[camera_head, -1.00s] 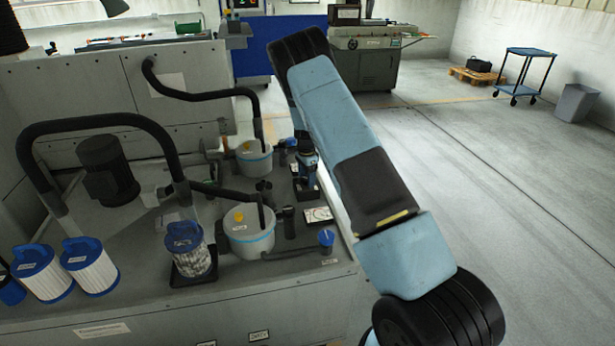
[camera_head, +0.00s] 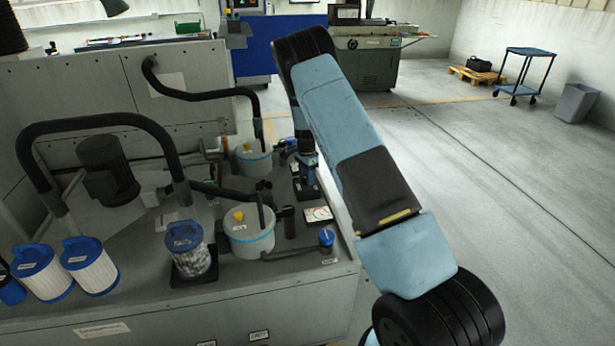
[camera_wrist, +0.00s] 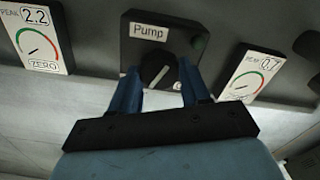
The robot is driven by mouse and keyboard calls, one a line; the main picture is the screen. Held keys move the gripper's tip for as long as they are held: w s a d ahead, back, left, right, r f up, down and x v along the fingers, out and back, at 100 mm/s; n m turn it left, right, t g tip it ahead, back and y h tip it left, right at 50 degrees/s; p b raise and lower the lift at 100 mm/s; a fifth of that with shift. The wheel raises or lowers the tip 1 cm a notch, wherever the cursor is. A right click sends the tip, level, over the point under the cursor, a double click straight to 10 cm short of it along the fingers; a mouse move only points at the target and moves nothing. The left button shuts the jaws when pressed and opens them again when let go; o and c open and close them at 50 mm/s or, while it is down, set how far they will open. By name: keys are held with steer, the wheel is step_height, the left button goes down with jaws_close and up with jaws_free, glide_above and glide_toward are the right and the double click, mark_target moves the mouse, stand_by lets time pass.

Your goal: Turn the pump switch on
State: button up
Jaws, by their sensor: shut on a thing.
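The pump switch, a dark box (camera_wrist: 135,48) labelled "Pump", shows at the top middle of the wrist view. Its round black knob (camera_wrist: 157,70) carries a pale pointer line, which slants up to the right. A dark green lamp (camera_wrist: 199,44) is at the box's upper right and looks unlit. My gripper (camera_wrist: 159,74) has its two blue fingers on either side of the knob, shut on it. In the head view my gripper (camera_head: 307,162) reaches down to the bench's right edge, where my arm partly hides the switch.
Gauge plates reading 2.2 (camera_wrist: 35,36) and 0.7 (camera_wrist: 250,76) flank the switch. White tubs (camera_head: 248,236) with yellow knobs, black hoses and a blue-topped filter (camera_head: 190,255) crowd the bench left of my arm.

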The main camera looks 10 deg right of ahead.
steer(key=n, duration=0.5)
steer(key=shift+w, duration=0.1)
steer(key=n, duration=0.5)
steer(key=shift+n, duration=0.3)
steer(key=shift+a, duration=0.1)
steer(key=o, duration=1.1)
steer(key=shift+c, duration=0.2)
step_height(320, 180, up, 14)
steer(key=shift+f, duration=0.15)
